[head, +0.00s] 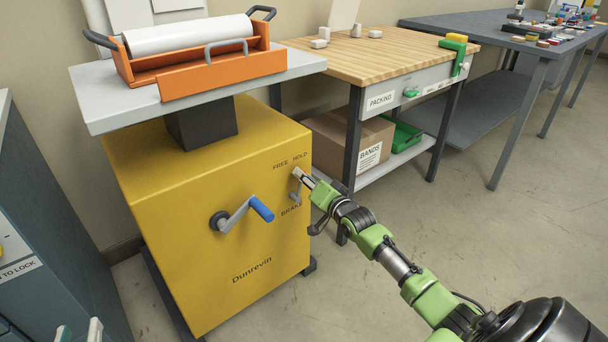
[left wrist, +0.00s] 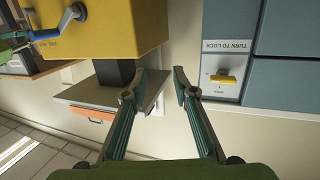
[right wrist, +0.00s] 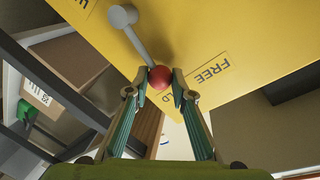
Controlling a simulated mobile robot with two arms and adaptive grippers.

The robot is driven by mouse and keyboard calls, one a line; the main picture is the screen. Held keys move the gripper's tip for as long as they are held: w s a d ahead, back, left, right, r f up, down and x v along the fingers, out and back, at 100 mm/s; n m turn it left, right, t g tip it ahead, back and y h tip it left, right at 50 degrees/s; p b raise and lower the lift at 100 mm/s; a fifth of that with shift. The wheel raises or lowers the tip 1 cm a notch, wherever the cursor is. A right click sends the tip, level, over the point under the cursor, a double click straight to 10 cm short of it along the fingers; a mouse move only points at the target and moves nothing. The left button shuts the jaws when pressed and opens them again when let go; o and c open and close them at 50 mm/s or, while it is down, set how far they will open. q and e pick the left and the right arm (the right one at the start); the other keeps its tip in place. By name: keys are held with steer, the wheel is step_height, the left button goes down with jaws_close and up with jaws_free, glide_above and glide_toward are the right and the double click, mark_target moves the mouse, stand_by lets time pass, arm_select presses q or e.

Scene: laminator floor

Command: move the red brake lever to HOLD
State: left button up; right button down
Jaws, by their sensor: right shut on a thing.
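The brake lever has a grey shaft (right wrist: 139,42) and a red ball knob (right wrist: 160,78), on the front of the yellow machine (head: 225,215). My right gripper (head: 302,178) is shut on the red knob, one finger on each side in the right wrist view. The shaft runs from its grey pivot to the knob, which partly covers the HOLD label (right wrist: 171,112). The FREE label (right wrist: 212,70) is clear beside it. In the head view the gripper hides the knob. My left gripper (left wrist: 157,82) is open and empty; its fingertips show at the bottom left of the head view (head: 80,331).
A crank with a blue handle (head: 262,209) sticks out left of the lever. The packing bench (head: 395,65) stands close at the right, with a cardboard box (head: 345,140) beneath. A blue-grey cabinet (head: 45,265) is at the left. The floor in front is clear.

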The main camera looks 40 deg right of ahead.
arm_select(q)
steer(key=shift+s+f+g, duration=0.25)
steer(key=shift+f+g, duration=0.45)
steer(key=shift+f, duration=0.5)
arm_select(e)
steer(key=d+m, duration=0.1)
steer(key=d+f+m, duration=0.1)
steer(key=shift+m+y, duration=0.3)
steer(key=shift+d, duration=0.1)
steer(key=c, duration=1.8)
jaws_free()
arm_select(q)
steer(key=shift+d, duration=0.1)
arm_select(e)
steer(key=shift+o, duration=0.2)
steer(key=shift+r, duration=0.1)
steer(key=s+r, duration=0.1)
steer(key=s, duration=1)
steer(key=shift+s+a+r, duration=0.25)
steer(key=shift+s+r, duration=0.15)
